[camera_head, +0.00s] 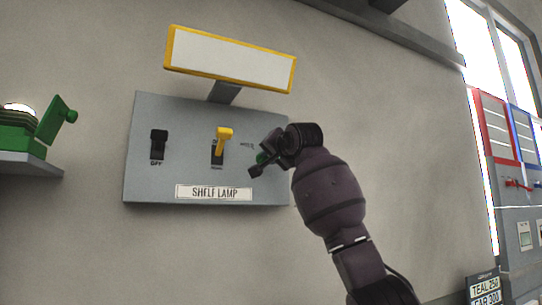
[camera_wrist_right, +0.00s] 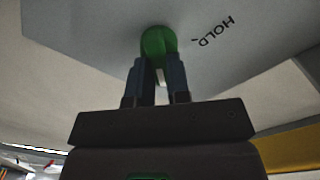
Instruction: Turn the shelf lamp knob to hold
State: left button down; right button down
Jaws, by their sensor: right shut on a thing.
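The grey shelf lamp panel (camera_head: 150,190) is on the wall, with a "SHELF LAMP" label (camera_head: 213,192) low on it. A green knob (camera_head: 262,158) sits at its right side, mostly hidden behind my right gripper (camera_head: 260,165) in the head view. In the right wrist view the green knob (camera_wrist_right: 158,42) is between the fingertips of my right gripper (camera_wrist_right: 160,72), which is shut on it. The word HOLD (camera_wrist_right: 217,30) is printed on the panel to the right of the knob there. Which mark the knob points to cannot be told. My left gripper is not in view.
A black switch (camera_head: 158,144) marked OFF and a yellow lever (camera_head: 223,140) are on the panel, left of the knob. A yellow-framed sign (camera_head: 230,60) juts above it. A green device (camera_head: 40,130) stands on a shelf (camera_head: 30,165) at left. Red and blue boards (camera_head: 495,125) are at right.

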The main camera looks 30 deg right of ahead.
jog(key=shift+a+n, duration=0.2)
jog(key=shift+n, duration=4)
jog(key=shift+a+n, duration=0.2)
jog(key=shift+n, duration=4)
jog(key=c, duration=1.1)
grip_release()
jog(key=shift+s, duration=0.1)
pick_arm(q)
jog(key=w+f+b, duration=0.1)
jog(key=b, duration=0.2)
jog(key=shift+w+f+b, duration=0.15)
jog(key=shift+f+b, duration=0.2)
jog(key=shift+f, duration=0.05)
pick_arm(e)
jog(key=s, duration=1)
jog(key=shift+s+a, duration=0.25)
jog(key=shift+a, duration=0.05)
